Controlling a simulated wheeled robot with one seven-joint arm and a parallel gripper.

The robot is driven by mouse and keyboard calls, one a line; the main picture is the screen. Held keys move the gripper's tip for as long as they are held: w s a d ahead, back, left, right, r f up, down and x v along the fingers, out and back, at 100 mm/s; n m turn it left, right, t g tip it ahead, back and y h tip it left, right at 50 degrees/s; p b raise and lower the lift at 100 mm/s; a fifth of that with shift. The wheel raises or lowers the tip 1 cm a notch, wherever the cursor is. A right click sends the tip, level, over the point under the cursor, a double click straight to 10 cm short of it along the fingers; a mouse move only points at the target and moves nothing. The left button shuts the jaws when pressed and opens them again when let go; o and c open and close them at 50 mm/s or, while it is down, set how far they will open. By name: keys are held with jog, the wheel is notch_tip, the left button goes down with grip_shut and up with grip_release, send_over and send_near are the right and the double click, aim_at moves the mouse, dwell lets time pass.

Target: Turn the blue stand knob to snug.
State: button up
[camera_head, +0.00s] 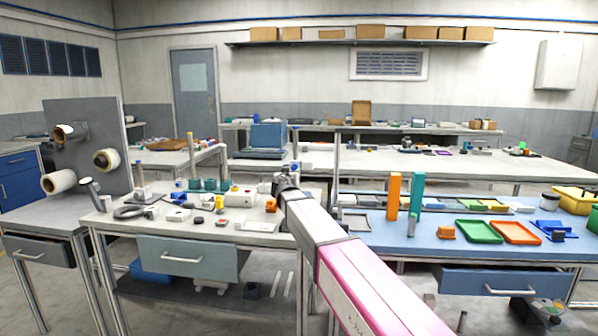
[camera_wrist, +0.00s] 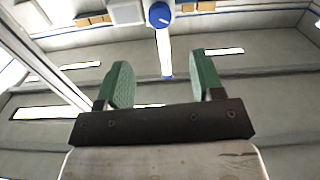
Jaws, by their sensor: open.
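A round blue knob (camera_wrist: 159,14) with a pale line on its face shows at the top of the wrist view. A slim pale post (camera_wrist: 163,50) with a blue end runs from it. My gripper (camera_wrist: 159,62) has two green finger pads set wide apart, with nothing held between them. The knob lies beyond the fingertips, apart from them, roughly on the line midway between them. In the head view my gripper (camera_head: 283,180) is above the back right of the pale left bench. A small blue spot (camera_head: 294,166) shows close behind it; I cannot tell if it is the knob.
The pale bench (camera_head: 255,238) carries several small parts left of my arm. Orange (camera_head: 394,195) and green (camera_head: 416,197) upright blocks stand on the blue bench at right. A grey panel with rolls (camera_head: 90,125) stands at left.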

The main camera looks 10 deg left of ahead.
aim_at(294, 167)
jog(key=w, duration=1)
jog(key=shift+w+d, duration=0.2)
jog(key=shift+w, duration=0.15)
jog(key=c, duration=0.9)
